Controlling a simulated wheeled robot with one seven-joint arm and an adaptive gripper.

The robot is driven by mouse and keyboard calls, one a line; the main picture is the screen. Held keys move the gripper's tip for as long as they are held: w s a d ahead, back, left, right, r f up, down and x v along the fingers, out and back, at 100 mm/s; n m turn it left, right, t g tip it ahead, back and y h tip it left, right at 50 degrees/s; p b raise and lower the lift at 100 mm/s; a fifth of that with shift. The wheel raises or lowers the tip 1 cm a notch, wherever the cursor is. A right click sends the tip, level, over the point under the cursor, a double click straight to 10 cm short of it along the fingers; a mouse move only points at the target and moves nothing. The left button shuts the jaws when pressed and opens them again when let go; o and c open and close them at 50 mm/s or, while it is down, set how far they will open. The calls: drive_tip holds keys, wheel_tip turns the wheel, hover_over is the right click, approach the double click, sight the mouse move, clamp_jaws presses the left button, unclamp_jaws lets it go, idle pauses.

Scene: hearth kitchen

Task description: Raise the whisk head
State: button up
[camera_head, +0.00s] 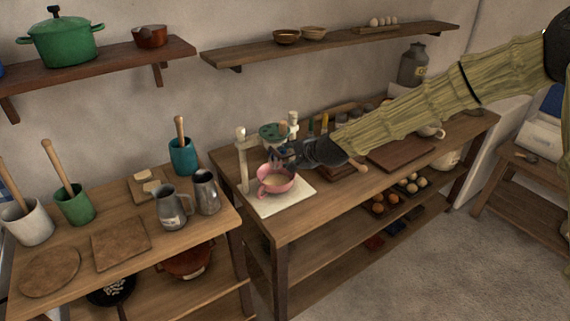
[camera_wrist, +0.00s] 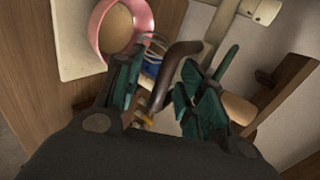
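A whisk stand with a pale base (camera_head: 290,203) and upright posts (camera_head: 242,160) stands at the left end of the middle table. A pink bowl (camera_head: 276,181) sits on the base; it also shows at the upper left of the wrist view (camera_wrist: 101,30). A green and wooden part (camera_head: 270,131) shows behind the bowl. My gripper (camera_head: 282,156) is above the bowl's far side. In the wrist view, my green fingers (camera_wrist: 165,88) are spread apart, with a brown curved handle (camera_wrist: 178,58) between them. Wire loops (camera_wrist: 152,52) show beside the bowl. Whether a finger touches the handle is unclear.
Two metal jugs (camera_head: 171,207) and a teal pot (camera_head: 183,157) stand on the left table. Wall shelves (camera_head: 330,43) run above. Bare floor lies at the lower right.

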drive_tip(key=shift+d+r, duration=0.1)
drive_tip(key=p+v, duration=0.2)
drive_tip(key=v, duration=0.4)
drive_tip(key=shift+s+r, duration=0.2)
drive_tip(key=shift+s, duration=0.15)
drive_tip(key=shift+d, duration=0.15)
drive_tip(key=s+d+f+n+g+h+b, duration=0.15)
drive_tip(key=s+d+f, duration=0.25)
drive_tip(key=s+f, duration=0.9)
drive_tip(key=s+d+f+n+g+h, duration=0.25)
drive_tip(key=s+f, duration=0.55)
drive_tip(key=f, duration=0.8)
drive_tip(key=s+d+f+n+g+h, duration=0.1)
drive_tip(key=s+d+f, duration=0.3)
drive_tip(key=s, duration=0.5)
drive_tip(key=s+d+f+n+g+b, duration=0.1)
drive_tip(key=s+d+f+n+g, duration=0.1)
drive_tip(key=s+d, duration=0.4)
drive_tip(key=s+d+f+n+g+h, duration=0.1)
drive_tip(key=s+d+f, duration=0.4)
drive_tip(key=s, duration=0.9)
drive_tip(key=shift+f+n+g+h, duration=0.3)
drive_tip(key=shift+f+n+g, duration=0.3)
drive_tip(key=shift+n, duration=0.6)
drive_tip(key=shift+f, duration=0.1)
